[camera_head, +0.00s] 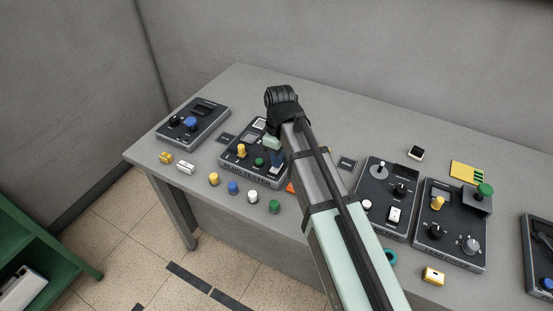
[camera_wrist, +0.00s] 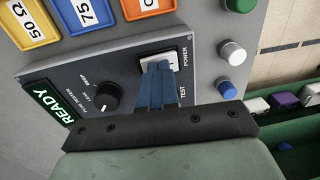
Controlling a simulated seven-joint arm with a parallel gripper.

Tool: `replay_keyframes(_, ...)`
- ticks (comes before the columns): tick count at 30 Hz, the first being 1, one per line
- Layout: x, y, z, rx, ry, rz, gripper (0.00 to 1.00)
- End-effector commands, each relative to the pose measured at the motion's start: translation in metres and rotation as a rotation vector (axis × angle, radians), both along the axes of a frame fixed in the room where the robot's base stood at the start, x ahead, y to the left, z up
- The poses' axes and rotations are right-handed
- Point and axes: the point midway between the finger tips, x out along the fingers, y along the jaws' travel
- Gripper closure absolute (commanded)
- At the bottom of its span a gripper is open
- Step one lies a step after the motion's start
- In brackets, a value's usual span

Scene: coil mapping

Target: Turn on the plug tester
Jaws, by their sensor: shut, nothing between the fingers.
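The plug tester (camera_head: 232,163) is a dark box on the table in the head view, partly hidden by my arm. Its panel (camera_wrist: 62,72) fills the middle of the wrist view, with a green-lit display (camera_wrist: 52,103) reading READY, a black knob (camera_wrist: 107,97) and a white switch (camera_wrist: 160,56) marked POWER. My gripper (camera_wrist: 158,68) has its blue fingers shut together and empty. The tips overlap the white switch in the wrist view; whether they touch it I cannot tell. In the head view my gripper (camera_head: 276,159) is over the tester's right part.
Yellow, blue, white (camera_head: 252,196) and green (camera_head: 274,206) cylinders stand along the front edge. Orange (camera_wrist: 157,6) and blue (camera_wrist: 93,14) plates lie beside the tester. Other dark boxes stand left (camera_head: 207,117) and right (camera_head: 373,211). A green shelf (camera_head: 50,225) is at lower left.

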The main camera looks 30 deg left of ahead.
Motion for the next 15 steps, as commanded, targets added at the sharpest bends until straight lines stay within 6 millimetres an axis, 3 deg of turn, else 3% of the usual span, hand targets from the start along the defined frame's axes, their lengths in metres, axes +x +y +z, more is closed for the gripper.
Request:
replay_keyframes(8,-0.001,0.000,0.008,0.001,0.000,0.000,1.00)
replay_keyframes(15,-0.006,0.000,0.039,0.002,-0.002,0.000,1.00)
